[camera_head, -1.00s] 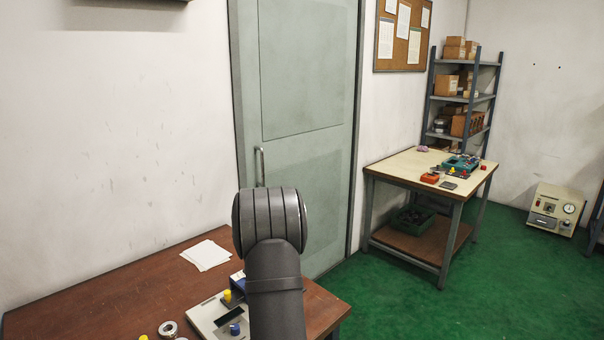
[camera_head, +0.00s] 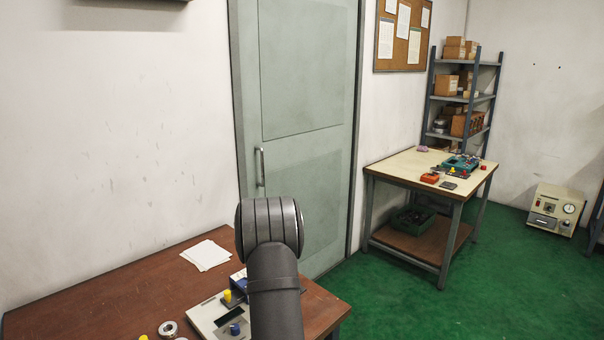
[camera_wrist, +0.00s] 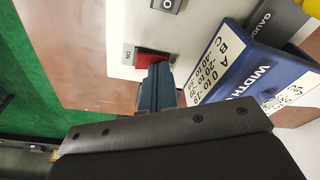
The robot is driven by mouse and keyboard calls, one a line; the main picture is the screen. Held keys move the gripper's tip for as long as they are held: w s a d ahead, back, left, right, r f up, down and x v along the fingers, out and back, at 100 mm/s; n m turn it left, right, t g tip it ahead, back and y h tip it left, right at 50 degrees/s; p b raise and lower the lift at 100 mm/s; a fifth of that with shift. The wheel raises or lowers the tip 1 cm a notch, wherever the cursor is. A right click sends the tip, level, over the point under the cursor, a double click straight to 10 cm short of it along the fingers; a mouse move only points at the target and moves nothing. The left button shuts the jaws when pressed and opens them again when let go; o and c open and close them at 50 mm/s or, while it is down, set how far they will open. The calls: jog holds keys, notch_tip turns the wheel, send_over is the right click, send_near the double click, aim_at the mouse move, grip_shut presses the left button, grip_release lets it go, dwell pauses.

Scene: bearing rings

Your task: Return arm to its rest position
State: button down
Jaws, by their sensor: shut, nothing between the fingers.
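My gripper (camera_wrist: 158,80) shows in the wrist view. Its blue-grey fingers are shut with nothing between them. The fingertips are over or beside a red switch (camera_wrist: 149,62) on a pale panel (camera_wrist: 126,30); I cannot tell whether they touch it. In the head view my dark grey arm (camera_head: 272,265) rises in front of the brown table, and my gripper is hidden there.
A blue sign (camera_wrist: 255,72) with white labels stands close right of my fingers. On the brown table (camera_head: 110,305) are a pale device (camera_head: 207,315) with yellow and blue knobs, a metal ring (camera_head: 168,329) and white papers (camera_head: 206,255). Another table (camera_head: 410,168) stands farther right.

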jog(key=shift+r, duration=0.1)
jog(key=s+a+r+m, duration=0.1)
jog(key=s+r+m, duration=0.1)
jog(key=r, duration=0.4)
jog(key=s+a+r+m+t+h, duration=0.1)
jog(key=s+r+m, duration=0.1)
jog(key=s+r, duration=0.2)
jog(key=s+a+r+m+t+h, duration=0.1)
jog(key=s+a+r+m, duration=0.1)
jog(key=r, duration=0.8)
jog(key=shift+s+r, duration=0.25)
jog(key=shift+s, duration=0.6)
jog(key=shift+a, duration=0.1)
jog(key=w+d+f+n+g+y, duration=0.1)
jog(key=w+d+f+n, duration=0.1)
jog(key=w+f, duration=0.3)
jog(key=w+d+f+n+g+y, duration=0.1)
jog(key=w+d+f+n, duration=0.1)
jog(key=w+f+n, duration=0.2)
notch_tip(320, 180, down, 4)
jog(key=shift+w+r, duration=0.15)
jog(key=shift+w, duration=0.2)
jog(key=shift+d, duration=0.1)
dwell(0.9)
